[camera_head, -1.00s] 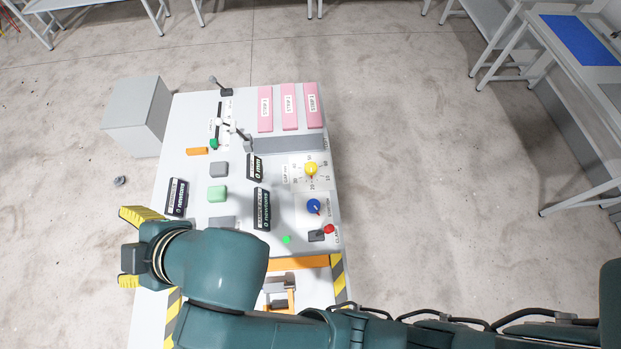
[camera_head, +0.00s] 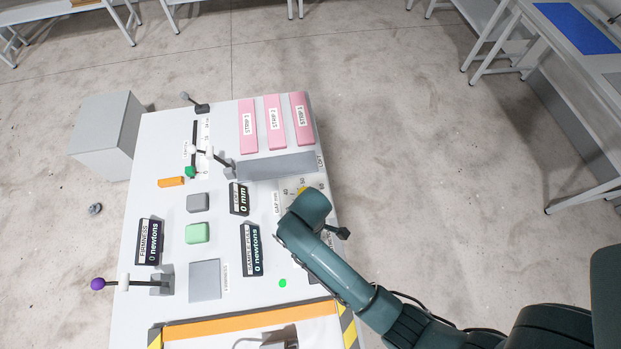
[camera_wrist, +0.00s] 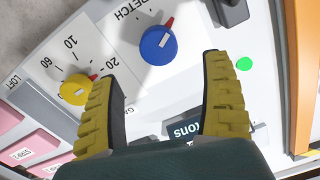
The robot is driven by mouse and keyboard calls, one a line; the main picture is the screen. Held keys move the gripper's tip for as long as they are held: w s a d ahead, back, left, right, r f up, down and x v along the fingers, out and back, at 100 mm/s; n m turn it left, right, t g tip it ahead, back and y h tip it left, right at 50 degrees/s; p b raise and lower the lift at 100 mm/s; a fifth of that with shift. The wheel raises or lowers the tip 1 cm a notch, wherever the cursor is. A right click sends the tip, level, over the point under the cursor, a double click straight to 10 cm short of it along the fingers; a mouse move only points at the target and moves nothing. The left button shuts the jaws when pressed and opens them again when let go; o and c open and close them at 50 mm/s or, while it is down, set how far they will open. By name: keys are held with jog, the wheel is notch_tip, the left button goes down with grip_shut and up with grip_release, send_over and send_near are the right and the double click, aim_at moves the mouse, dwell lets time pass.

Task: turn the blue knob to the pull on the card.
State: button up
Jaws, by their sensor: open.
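The blue knob (camera_wrist: 157,46) is round, with a white mark and a red pointer aimed to the upper right, near the printed word ending in "ETCH". In the wrist view my gripper (camera_wrist: 160,72) is open, its yellow ridged fingers spread below the knob to left and right. The knob lies just beyond the fingertips and nothing is held. In the head view my arm hides the knob and my gripper. The sample pull display (camera_head: 251,249) reads 0 newtons. I cannot make out the card.
A yellow knob (camera_wrist: 76,89) with a number dial sits beside my left finger.

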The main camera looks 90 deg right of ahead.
notch_tip(320, 180, down, 8)
jog(key=shift+f+b, duration=0.2)
jog(key=shift+b, duration=0.25)
jog(key=c, duration=1.2)
